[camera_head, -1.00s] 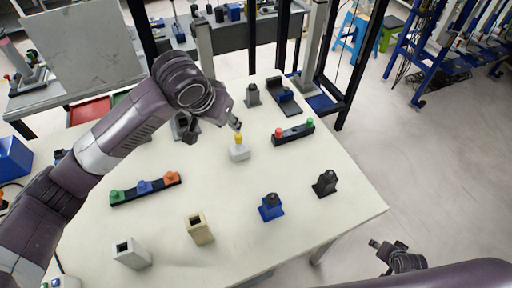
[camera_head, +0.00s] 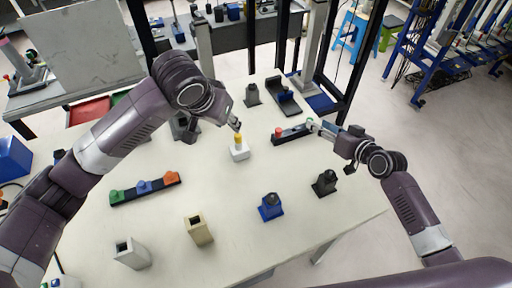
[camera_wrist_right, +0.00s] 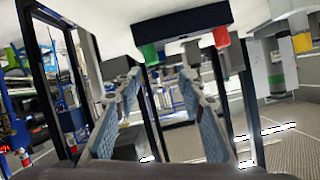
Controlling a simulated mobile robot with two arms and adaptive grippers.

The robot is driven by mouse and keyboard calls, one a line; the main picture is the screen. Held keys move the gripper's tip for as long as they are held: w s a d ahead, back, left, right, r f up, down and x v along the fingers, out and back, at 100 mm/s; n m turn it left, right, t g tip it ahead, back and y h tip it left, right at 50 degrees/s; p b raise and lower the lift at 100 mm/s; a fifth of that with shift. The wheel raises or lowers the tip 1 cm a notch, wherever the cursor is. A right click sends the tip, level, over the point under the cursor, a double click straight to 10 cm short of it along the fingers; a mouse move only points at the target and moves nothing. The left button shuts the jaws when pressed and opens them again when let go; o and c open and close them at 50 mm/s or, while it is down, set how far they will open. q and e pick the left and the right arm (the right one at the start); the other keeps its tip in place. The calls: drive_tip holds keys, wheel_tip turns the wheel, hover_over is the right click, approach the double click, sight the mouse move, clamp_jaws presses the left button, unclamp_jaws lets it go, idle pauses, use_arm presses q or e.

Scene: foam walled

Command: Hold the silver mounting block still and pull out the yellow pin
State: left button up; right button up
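The silver mounting block (camera_head: 240,154) stands upright on the white table, with the yellow pin (camera_head: 238,140) sticking up from its top. A yellow piece that looks like the pin (camera_wrist_right: 302,42) shows at the right edge of the right wrist view. My left gripper (camera_head: 238,128) is just above the pin; whether its fingertips touch it, or are open or shut, I cannot tell. My right gripper (camera_head: 316,124) is to the right of the block, over the green end of a black rail. Its two fingers (camera_wrist_right: 165,105) are apart and empty in the right wrist view.
The black rail (camera_head: 292,134) with red and green pegs lies between the block and my right gripper. A rail (camera_head: 146,188) with coloured pegs, a blue holder (camera_head: 271,207), a black holder (camera_head: 325,183) and a beige box (camera_head: 199,231) stand nearer. Table around the block is clear.

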drive_tip(key=w+a+r+n+y, duration=0.1)
drive_tip(key=a+r+n+y, duration=0.3)
drive_tip(key=a, duration=0.5)
drive_tip(key=n+g+y, duration=0.1)
drive_tip(key=n+g, duration=0.2)
drive_tip(key=n, duration=0.2)
approach(238, 143)
drive_tip(key=w+f, duration=0.1)
drive_tip(key=w+a+f, duration=0.1)
drive_tip(key=w, duration=0.1)
drive_tip(key=shift+w+a+f, duration=0.1)
drive_tip(key=shift+w, duration=0.15)
drive_tip(key=shift+a+f, duration=0.2)
drive_tip(key=shift+a, duration=0.05)
drive_tip(key=shift+g, duration=0.3)
drive_tip(key=x, duration=0.7)
drive_tip(key=shift+w+a+f, duration=0.1)
drive_tip(key=shift+a+f, duration=0.05)
clamp_jaws()
